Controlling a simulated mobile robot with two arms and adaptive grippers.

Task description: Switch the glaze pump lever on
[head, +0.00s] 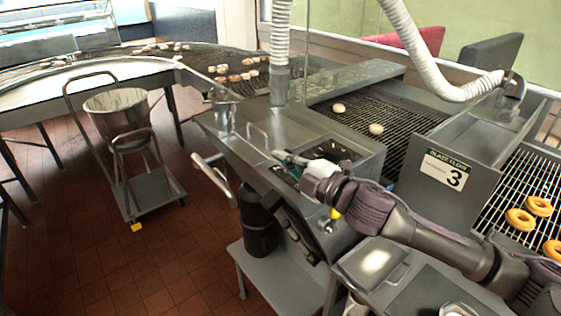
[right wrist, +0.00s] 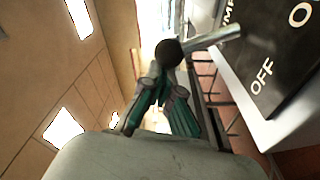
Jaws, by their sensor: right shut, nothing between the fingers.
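The pump lever (right wrist: 208,39) is a bare metal rod with a black ball knob (right wrist: 169,53) on its end, in the right wrist view. It sticks out to the left from beside a black panel (right wrist: 270,62) marked "OFF". My right gripper (right wrist: 168,100), with teal fingers, is shut and empty. Its fingertips appear just below the knob; I cannot tell whether they touch it. In the head view my right gripper (head: 282,158) is over the steel glazing machine (head: 240,140); I cannot make out the lever there. My left gripper is not in view.
A sign reading "3" (head: 446,173) faces me on the machine. White hoses (head: 425,80) hang above it. Doughnuts (head: 520,219) lie on the right conveyor. A cart with a steel pot (head: 118,115) stands at left. The tiled floor (head: 80,240) is open at lower left.

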